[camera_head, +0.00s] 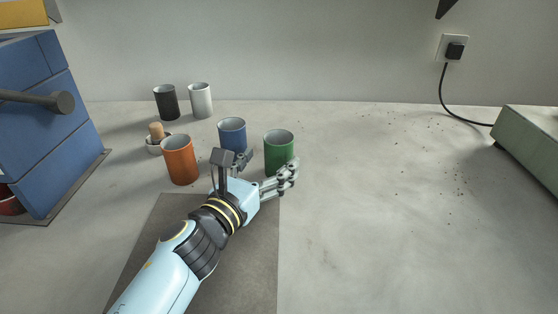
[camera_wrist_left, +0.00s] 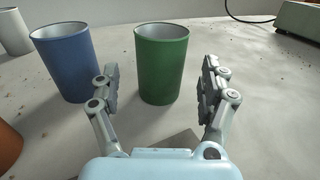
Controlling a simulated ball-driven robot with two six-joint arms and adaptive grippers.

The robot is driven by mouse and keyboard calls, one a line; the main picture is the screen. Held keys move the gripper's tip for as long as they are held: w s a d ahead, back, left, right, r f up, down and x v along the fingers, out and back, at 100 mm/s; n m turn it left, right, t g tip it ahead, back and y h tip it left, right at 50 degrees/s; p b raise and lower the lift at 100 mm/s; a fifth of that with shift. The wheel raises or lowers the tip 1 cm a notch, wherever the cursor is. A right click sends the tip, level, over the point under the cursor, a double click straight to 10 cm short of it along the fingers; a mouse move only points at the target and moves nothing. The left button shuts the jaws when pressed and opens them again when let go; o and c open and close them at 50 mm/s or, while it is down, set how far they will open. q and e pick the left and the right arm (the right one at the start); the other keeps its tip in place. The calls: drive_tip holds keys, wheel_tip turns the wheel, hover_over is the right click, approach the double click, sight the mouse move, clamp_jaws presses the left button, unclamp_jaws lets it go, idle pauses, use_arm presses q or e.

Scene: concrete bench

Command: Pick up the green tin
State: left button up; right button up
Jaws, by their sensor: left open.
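The green tin (camera_head: 279,149) stands upright on the bench, at the right end of a group of tins. My left gripper (camera_head: 266,172) is just in front of it in the head view and hides part of its lower side. In the left wrist view the green tin (camera_wrist_left: 162,65) stands ahead, between the lines of the two spread fingers. The left gripper (camera_wrist_left: 158,88) is open and empty there, with a gap on each side of the tin. I cannot tell whether the fingertips reach beside it. My right gripper is in neither view.
A blue tin (camera_head: 232,133) stands close left of the green one; it also shows beside the left finger in the wrist view (camera_wrist_left: 65,62). An orange tin (camera_head: 180,160), a black tin (camera_head: 166,102) and a white tin (camera_head: 201,100) stand further left. The bench right of the green tin is clear.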

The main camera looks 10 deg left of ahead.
sight(272, 159)
use_arm(q)
drive_tip(key=x, duration=0.3)
drive_tip(key=shift+w+d, duration=0.15)
drive_tip(key=shift+w, duration=0.2)
drive_tip(key=shift+w+d, duration=0.1)
drive_tip(key=shift+w, duration=0.25)
drive_tip(key=shift+r, duration=0.1)
drive_tip(key=shift+c, duration=0.2)
drive_tip(key=c, duration=1.4)
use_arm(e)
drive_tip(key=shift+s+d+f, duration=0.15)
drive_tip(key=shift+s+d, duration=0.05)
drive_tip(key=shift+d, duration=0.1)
